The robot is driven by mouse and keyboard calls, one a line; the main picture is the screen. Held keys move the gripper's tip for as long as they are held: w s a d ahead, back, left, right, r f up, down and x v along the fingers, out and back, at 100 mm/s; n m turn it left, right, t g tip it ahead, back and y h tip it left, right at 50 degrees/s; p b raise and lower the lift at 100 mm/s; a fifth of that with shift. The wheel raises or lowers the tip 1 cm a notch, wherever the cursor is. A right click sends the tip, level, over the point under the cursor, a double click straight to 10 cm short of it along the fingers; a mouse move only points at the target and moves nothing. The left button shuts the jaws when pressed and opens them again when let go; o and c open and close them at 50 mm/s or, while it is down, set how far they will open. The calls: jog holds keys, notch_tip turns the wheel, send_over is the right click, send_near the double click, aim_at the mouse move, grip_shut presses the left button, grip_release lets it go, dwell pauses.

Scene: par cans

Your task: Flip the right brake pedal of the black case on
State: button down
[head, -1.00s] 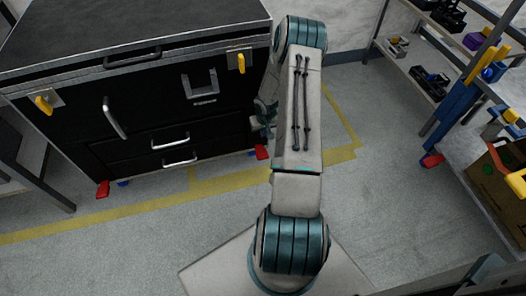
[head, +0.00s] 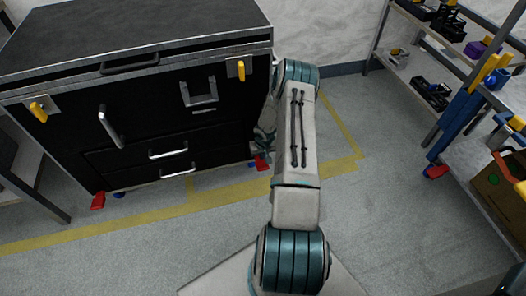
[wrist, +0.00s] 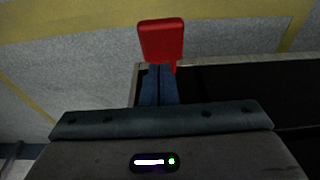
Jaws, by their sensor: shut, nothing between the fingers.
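The black case (head: 60,145) stands at the left in the head view, with yellow latches and silver handles on its front. Its right brake pedal (head: 262,162) is a small red tab low at the right front corner. In the wrist view the red pedal (wrist: 160,40) is large, directly beyond the fingertips. My gripper (wrist: 160,72) is shut and empty, its blue fingers pointing at the pedal and overlapping its near edge in the picture. I cannot tell whether they touch. In the head view my wrist is beside the case's right side, and the fingertips are not clear.
The case's left red pedal (head: 98,200) is at its other front corner. A shelf rack (head: 440,125) with tools and a cardboard box (head: 498,190) stand at the right. Yellow floor tape (head: 225,193) runs before the case. The floor between case and rack is clear.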

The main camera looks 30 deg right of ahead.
aim_at(262, 165)
jog(key=shift+s+a+f+b, duration=0.1)
jog(key=shift+s+f+b, duration=0.1)
jog(key=shift+f, duration=0.5)
jog(key=shift+s+f+b, duration=0.15)
jog(key=shift+f, duration=0.55)
